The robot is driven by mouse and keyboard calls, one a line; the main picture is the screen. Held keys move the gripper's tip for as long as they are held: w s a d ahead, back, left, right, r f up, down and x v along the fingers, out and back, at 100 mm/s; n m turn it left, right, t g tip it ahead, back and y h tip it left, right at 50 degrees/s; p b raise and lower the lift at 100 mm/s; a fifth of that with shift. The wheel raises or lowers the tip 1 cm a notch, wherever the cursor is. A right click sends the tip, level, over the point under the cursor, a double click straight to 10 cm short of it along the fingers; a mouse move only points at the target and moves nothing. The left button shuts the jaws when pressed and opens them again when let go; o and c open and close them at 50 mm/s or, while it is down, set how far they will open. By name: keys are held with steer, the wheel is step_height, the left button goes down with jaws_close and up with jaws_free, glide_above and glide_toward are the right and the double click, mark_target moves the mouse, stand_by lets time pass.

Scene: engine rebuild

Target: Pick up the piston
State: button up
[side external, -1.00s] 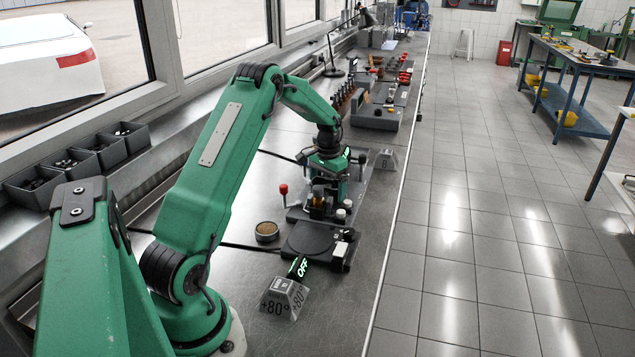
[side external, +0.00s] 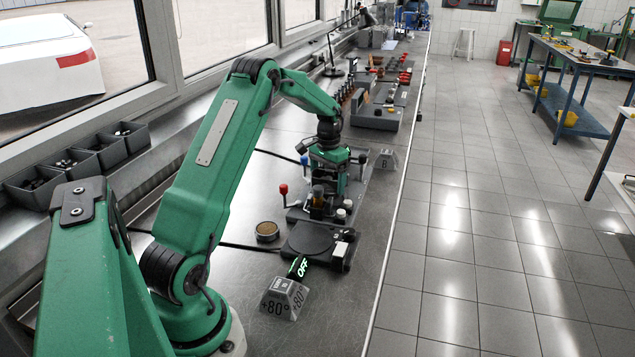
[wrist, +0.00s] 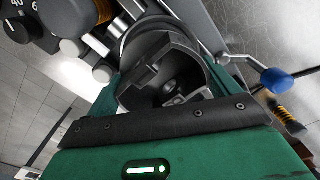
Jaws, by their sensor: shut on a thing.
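The piston (wrist: 165,72) shows in the wrist view as a grey metal cup, seen into its hollow side with a boss inside. My gripper (wrist: 165,100) is shut on it, with green jaw parts at both sides. In the side external view my gripper (side external: 328,170) points down over the dark fixture (side external: 295,216) on the bench. The piston cannot be made out clearly there, and its far end is hidden in the wrist view.
A blue-knobbed lever (wrist: 277,81) is close to the piston's right. A red-knobbed lever (side external: 283,189) stands at the fixture's left. A round dark plate (side external: 308,239) and a brass-coloured round dish (side external: 267,231) are nearer. Bare bench lies left of the dish.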

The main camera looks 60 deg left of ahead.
steer(key=d+r, duration=0.8)
steer(key=d, duration=0.3)
steer(key=shift+w+d+r, duration=0.2)
steer(key=shift+w+d, duration=0.1)
steer(key=shift+w, duration=0.15)
steer(key=s+d, duration=1.4)
steer(key=shift+s+d+r, duration=0.15)
steer(key=shift+d+r, duration=0.15)
steer(key=shift+d, duration=0.05)
glide_above(310, 239)
step_height(310, 239, down, 7)
steer(key=shift+d+f, duration=0.1)
steer(key=shift+f, duration=1.95)
